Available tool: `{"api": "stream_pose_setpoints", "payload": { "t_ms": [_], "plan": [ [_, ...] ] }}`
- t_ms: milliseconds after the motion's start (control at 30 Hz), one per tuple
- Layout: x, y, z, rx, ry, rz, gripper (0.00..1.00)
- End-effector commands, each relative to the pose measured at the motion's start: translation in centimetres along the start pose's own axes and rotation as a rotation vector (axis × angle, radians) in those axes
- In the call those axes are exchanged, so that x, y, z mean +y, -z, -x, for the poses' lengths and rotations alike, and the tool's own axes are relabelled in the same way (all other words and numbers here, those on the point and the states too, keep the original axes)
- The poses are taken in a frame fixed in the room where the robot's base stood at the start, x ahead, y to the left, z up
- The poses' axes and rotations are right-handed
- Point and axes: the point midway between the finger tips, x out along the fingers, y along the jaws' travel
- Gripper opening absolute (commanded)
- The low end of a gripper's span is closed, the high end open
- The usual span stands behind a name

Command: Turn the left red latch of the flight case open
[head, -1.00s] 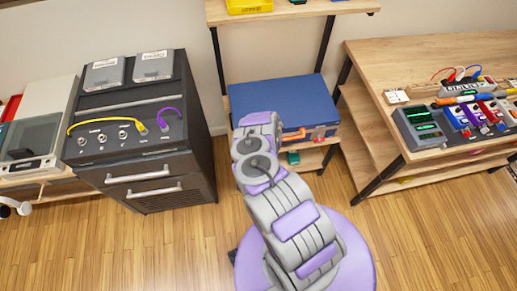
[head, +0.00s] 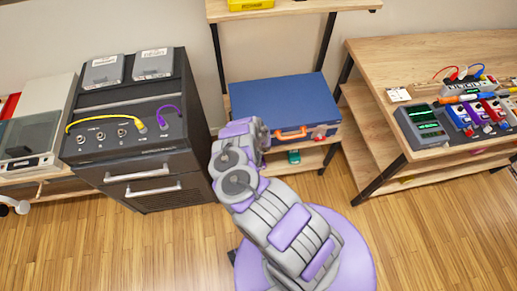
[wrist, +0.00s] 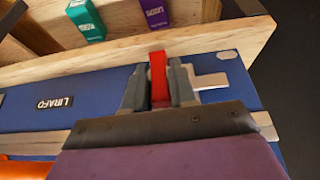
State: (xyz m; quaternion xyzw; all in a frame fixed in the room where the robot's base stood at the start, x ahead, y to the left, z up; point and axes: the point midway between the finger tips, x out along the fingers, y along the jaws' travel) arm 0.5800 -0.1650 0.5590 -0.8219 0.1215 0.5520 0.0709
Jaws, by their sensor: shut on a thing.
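The blue flight case (head: 285,103) lies on the shelf, with an orange handle (head: 291,133) on its front. The right red latch (head: 319,132) shows to the right of the handle. The left latch is hidden behind my arm in the head view. In the wrist view, my gripper (wrist: 158,86) has its two fingers on either side of the left red latch (wrist: 157,72) and is shut on it. The latch stands up between the fingers, beside a pale metal plate (wrist: 210,81). The orange handle is at the lower left there.
A lower wooden shelf under the case holds a teal box (wrist: 86,18) and a purple box (wrist: 155,13). A dark cabinet (head: 150,165) stands close left of my arm. A wooden bench (head: 420,70) with pedals is at right. The floor in front is clear.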

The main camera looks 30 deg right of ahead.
Motion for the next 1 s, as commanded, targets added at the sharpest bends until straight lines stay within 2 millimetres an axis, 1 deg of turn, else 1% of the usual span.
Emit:
{"api": "stream_pose_setpoints", "payload": {
  "t_ms": [33,267,300,500,800,867,1000],
  "plan": [
    [-0.1,0.7,0.1,0.012,0.001,-0.002,0.0],
    [-0.1,0.8,0.2,0.013,0.002,-0.001,0.0],
    [-0.1,0.8,0.2,0.013,0.002,-0.001,0.29],
    [-0.1,0.5,0.1,0.008,0.002,0.0,0.49],
    [-0.1,0.2,0.2,0.004,0.001,0.001,0.49],
    [-0.2,0.2,0.5,0.004,0.001,0.002,0.49],
    [-0.2,0.3,1.6,0.004,0.002,0.002,0.49]
  ]
}}
